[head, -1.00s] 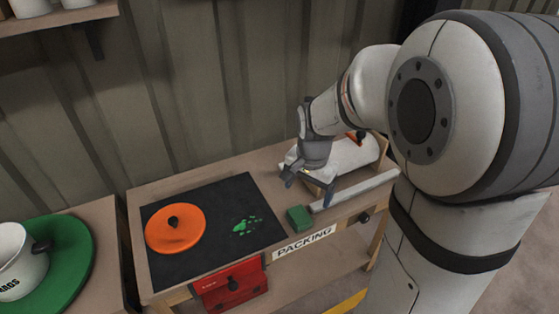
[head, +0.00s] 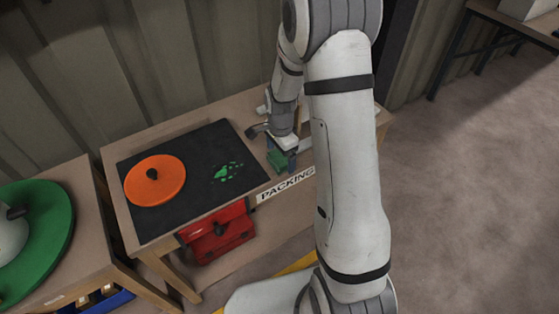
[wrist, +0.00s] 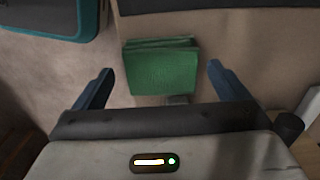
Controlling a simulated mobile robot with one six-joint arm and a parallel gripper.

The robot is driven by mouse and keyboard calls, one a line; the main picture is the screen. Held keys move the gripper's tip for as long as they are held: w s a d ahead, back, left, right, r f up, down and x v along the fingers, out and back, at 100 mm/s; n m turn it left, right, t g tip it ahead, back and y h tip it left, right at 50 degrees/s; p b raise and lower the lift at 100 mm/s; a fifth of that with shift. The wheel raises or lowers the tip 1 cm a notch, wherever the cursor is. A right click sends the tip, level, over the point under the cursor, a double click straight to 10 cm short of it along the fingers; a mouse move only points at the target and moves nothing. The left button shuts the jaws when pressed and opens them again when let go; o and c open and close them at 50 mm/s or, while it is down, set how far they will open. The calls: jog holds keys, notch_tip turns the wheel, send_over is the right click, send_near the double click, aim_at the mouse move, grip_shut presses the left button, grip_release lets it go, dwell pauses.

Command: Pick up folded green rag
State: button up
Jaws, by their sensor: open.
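The folded green rag (head: 276,160) lies on the wooden bench, right of the black mat and just behind the PACKING label. In the wrist view the rag (wrist: 160,70) shows as a green block with its folded layers along the far edge. My gripper (head: 290,160) is over the rag and partly hides it in the head view. In the wrist view my gripper (wrist: 159,75) is open, with one blue finger to each side of the rag and a gap on both sides. The height of the fingers above the bench is hard to tell.
The black mat (head: 160,215) holds an orange disc (head: 155,182) with a dark knob and a green splotch (head: 228,172). A red box (head: 222,230) is below the bench front. A green round thing (head: 50,225) stands on the left bench. Open floor (head: 450,200) lies to the right.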

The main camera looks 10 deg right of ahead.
aim_at(280, 157)
jog(key=shift+f, duration=0.7)
jog(key=shift+c, duration=0.5)
jog(key=c, duration=0.9)
jog(key=shift+c, duration=0.2)
notch_tip(280, 157, up, 10)
jog(key=shift+p, duration=0.35)
